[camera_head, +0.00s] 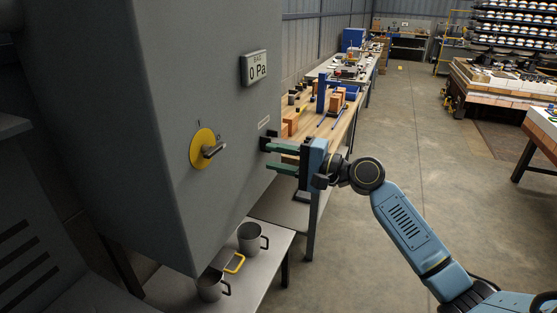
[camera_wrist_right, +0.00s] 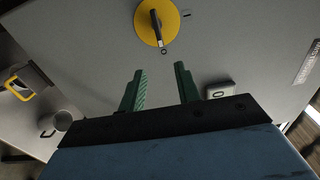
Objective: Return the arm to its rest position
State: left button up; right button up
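My right arm (camera_head: 409,222) comes in from the lower right. My right gripper (camera_head: 276,158) is level beside the grey cabinet (camera_head: 110,150), with its green fingers apart and nothing between them. The right wrist view also shows the open fingers (camera_wrist_right: 160,88), with the yellow dial and its dark handle (camera_wrist_right: 150,22) beyond them. In the head view the yellow dial (camera_head: 202,149) is on the cabinet face, left of the gripper and apart from it. My left gripper is not in view.
A wooden workbench (camera_head: 335,128) with blocks stands behind the gripper. The concrete floor (camera_head: 420,130) at right is open.

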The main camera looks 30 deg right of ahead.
dwell(0.4)
jog(key=d+f+g+h+b, duration=0.1)
jog(key=d+f+h, duration=0.15)
jog(key=f, duration=0.95)
jog(key=d+f+g+h+b, duration=0.1)
jog(key=f+h, duration=0.2)
jog(key=f, duration=1)
jog(key=s+f+n+g+h+b, duration=0.15)
jog(key=s+f, duration=0.45)
jog(key=f, duration=0.6)
jog(key=s+f+n+g+h, duration=0.15)
jog(key=s+f, duration=0.35)
jog(key=f, duration=0.6)
jog(key=s+a+f+n+g+b, duration=0.1)
jog(key=s+a+f+n+g, duration=0.1)
jog(key=s+f, duration=0.6)
jog(key=s+a+f+n+g+h+b, duration=0.1)
jog(key=s+a+f+n+g, duration=0.2)
jog(key=s+f, duration=0.5)
jog(key=s+a+f+n+g+h+b, duration=0.1)
jog(key=s+f+n, duration=0.4)
jog(key=s, duration=1.8)
notch_tip(320, 180, down, 3)
jog(key=shift+s+a+f+g, duration=0.1)
jog(key=shift+s+a+g, duration=0.25)
jog(key=shift+a+g, duration=0.65)
jog(key=shift+d+h, duration=0.15)
jog(key=shift+h, duration=0.1)
